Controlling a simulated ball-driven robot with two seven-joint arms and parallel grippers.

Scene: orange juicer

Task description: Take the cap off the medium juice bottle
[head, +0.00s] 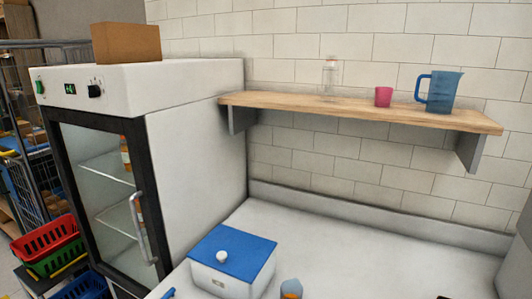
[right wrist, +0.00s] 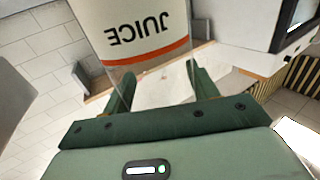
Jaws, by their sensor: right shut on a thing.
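My right gripper (right wrist: 162,88) is shut on a clear juice bottle (right wrist: 130,40), seen in the right wrist view. The bottle has a white label with an orange band and the word JUICE, which reads upside down in this view. The green fingers lie on either side of its clear part. Its cap is out of view, and I cannot tell its size against other bottles. The right gripper does not show in the head view. My left gripper is in neither view.
A wooden shelf (head: 300,103) holds a clear bottle with a reddish top (head: 329,78), a pink cup (head: 383,97) and a blue jug (head: 441,92). A glass-door fridge (head: 105,200) stands left.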

